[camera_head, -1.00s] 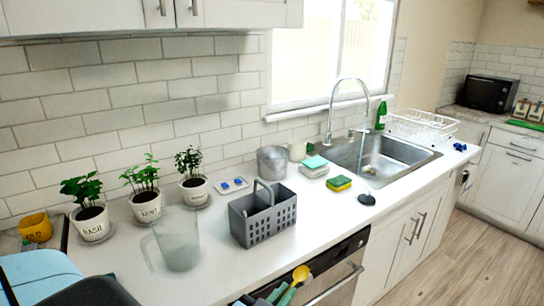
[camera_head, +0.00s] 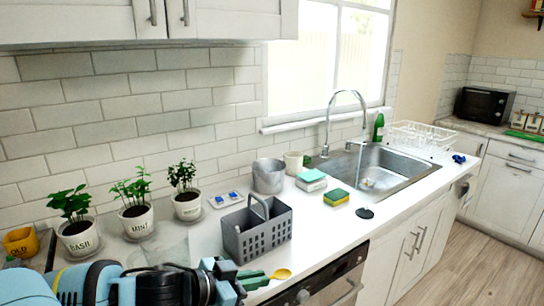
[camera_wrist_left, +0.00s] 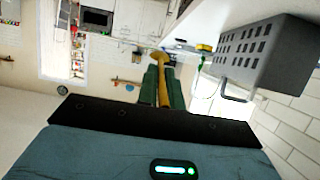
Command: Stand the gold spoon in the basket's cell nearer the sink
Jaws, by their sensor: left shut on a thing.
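The gold spoon (camera_head: 281,274) is held in my left gripper (camera_head: 255,279), whose green fingers are shut on its handle. In the head view its bowl end points right, just in front of the basket, over the counter's front part. The left wrist view also shows the spoon (camera_wrist_left: 162,80) between the fingers. The grey basket (camera_head: 258,240) stands on the counter with an arched handle across its middle; it also shows in the left wrist view (camera_wrist_left: 265,52). The basket's floor is hidden. The steel sink (camera_head: 392,170) lies to the right. My right gripper is not in view.
A grey metal pot (camera_head: 268,177) and a white cup (camera_head: 293,162) stand behind the basket. Sponges (camera_head: 335,197) and a black stopper (camera_head: 365,213) lie between basket and sink. Potted herbs (camera_head: 136,218) and a clear pitcher (camera_head: 172,247) stand left.

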